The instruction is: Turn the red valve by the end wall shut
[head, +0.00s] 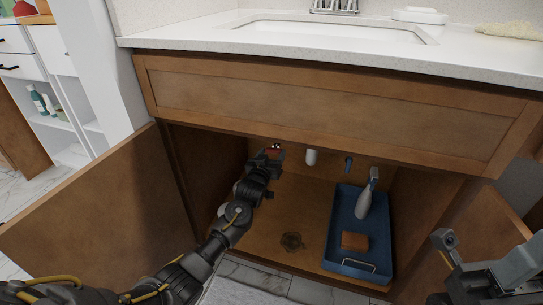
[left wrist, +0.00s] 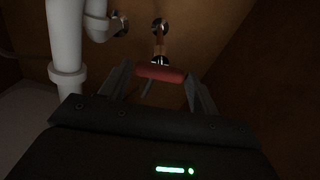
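The red valve (head: 273,150) is at the back of the open cabinet under the sink. In the left wrist view its red bar handle (left wrist: 161,72) lies crosswise below a metal fitting on the back wall. My left gripper (head: 268,158) reaches into the cabinet at the valve. In the left wrist view the left gripper's fingers (left wrist: 158,78) are spread, one by each end of the handle; I cannot tell whether they touch it. My right gripper (head: 490,250) is at the lower right of the head view, outside the cabinet, with its fingers apart and empty.
A white drain pipe (left wrist: 66,45) stands left of the valve. A blue tray (head: 340,225) with a spray bottle (head: 364,202) and an orange-brown block (head: 354,241) fills the cabinet's right side. Open doors flank the cabinet, the left one (head: 90,220) near my arm.

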